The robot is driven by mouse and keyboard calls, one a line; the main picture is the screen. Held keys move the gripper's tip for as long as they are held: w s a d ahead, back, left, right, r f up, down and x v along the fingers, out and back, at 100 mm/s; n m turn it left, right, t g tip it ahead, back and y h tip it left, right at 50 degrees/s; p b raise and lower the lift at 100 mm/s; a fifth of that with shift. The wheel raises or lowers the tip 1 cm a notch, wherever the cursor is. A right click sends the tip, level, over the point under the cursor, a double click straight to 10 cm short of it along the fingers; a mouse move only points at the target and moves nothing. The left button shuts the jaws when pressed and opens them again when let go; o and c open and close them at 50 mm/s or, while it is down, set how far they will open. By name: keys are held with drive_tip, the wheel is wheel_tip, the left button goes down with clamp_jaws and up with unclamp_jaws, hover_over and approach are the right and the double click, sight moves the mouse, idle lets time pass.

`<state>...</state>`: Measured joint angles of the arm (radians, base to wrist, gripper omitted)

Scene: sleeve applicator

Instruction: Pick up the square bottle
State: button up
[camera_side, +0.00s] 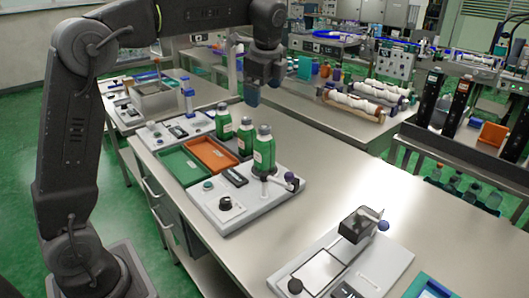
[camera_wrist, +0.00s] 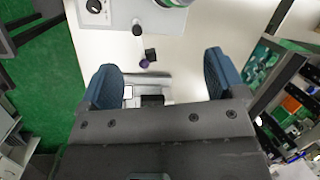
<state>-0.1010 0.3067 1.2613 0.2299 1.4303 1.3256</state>
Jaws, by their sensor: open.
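Three green bottles with grey caps and pale labels stand upright in a row in the side view: a rear one (camera_side: 223,123), a middle one (camera_side: 245,138) and a front one (camera_side: 264,153). I cannot tell for certain which is the square bottle. The front one stands at the white applicator (camera_side: 235,207). My gripper (camera_side: 262,92) hangs above and behind the bottles, apart from them. In the wrist view its two blue fingers (camera_wrist: 161,78) are spread with nothing held between them. A green piece of a bottle shows at the top edge there, cut off.
A green tray (camera_side: 184,167) and an orange tray (camera_side: 211,155) lie left of the bottles. A second device (camera_side: 340,265) stands at the table's front. White rolls (camera_side: 355,101) lie on the table behind. The tabletop (camera_side: 400,200) right of the applicator is clear.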

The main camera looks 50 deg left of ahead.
sight(265, 126)
drive_tip(key=w+a+f+m, duration=0.1)
drive_tip(key=w+a+f, duration=0.1)
drive_tip(key=f, duration=0.1)
drive_tip(key=w+a+f+m+g, duration=0.1)
drive_tip(key=w+a+f, duration=0.1)
drive_tip(key=f, duration=0.2)
drive_tip(key=w+a+f+m, duration=0.2)
drive_tip(key=f, duration=0.2)
drive_tip(key=shift+w+f+y, duration=0.1)
drive_tip(key=shift+f+y, duration=0.15)
drive_tip(key=shift+y, duration=0.15)
drive_tip(key=shift+s+d+x, duration=0.1)
drive_tip(key=shift+s+x, duration=0.05)
drive_tip(key=shift+x, duration=1.25)
drive_tip(key=shift+s+d+x, duration=0.1)
drive_tip(key=shift+s+x, duration=0.05)
drive_tip(key=shift+x, duration=1.25)
drive_tip(key=c, duration=1.5)
clamp_jaws()
drive_tip(key=shift+r, duration=0.15)
